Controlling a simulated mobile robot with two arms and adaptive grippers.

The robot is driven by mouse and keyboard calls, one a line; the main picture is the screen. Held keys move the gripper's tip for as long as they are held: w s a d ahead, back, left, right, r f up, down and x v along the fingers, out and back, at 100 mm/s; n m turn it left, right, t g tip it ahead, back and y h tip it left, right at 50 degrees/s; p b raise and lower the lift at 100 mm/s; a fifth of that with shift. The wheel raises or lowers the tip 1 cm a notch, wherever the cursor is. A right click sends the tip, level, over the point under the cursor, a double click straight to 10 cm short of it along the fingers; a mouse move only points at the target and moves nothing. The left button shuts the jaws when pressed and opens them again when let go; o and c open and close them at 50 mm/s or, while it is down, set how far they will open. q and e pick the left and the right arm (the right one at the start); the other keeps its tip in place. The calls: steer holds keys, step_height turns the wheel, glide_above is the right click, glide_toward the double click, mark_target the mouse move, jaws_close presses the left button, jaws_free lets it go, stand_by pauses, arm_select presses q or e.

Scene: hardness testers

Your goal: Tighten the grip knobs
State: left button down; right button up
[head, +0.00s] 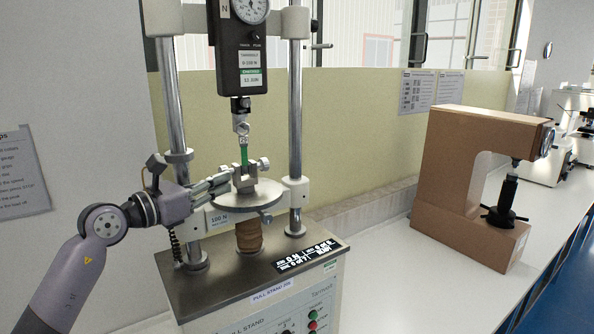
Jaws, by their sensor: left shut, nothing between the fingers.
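The pull stand (290,262) stands in the middle of the head view, with two steel columns and a dark force gauge (243,50) hanging between them. A small clamp (246,180) sits on the round plate (250,199). One grip knob (263,164) shows on the clamp's right side. A green strip (244,154) runs between the clamp and the upper grip. My left gripper (226,182) comes in from the left, shut and empty, its fingertips at the clamp's left side. The left knob is hard to make out there; contact cannot be told. My right gripper is not in view.
The left column (172,100) stands close to my left gripper. A brown hardness tester (455,180) stands on the white bench (385,270) to the right. The bench between it and the stand is clear. Control buttons (312,320) are on the stand's front.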

arm_select(q)
steer(key=shift+r, duration=0.35)
steer(key=shift+a+r+p, duration=0.1)
steer(key=shift+r+p, duration=0.35)
steer(key=shift+r, duration=0.2)
steer(key=shift+s+r, duration=0.1)
steer(key=shift+s, duration=0.1)
steer(key=v, duration=0.2)
steer(key=b+v, duration=0.1)
steer(key=a+b+v, duration=0.1)
steer(key=v, duration=0.1)
steer(key=shift+a, duration=0.15)
stand_by(0.3)
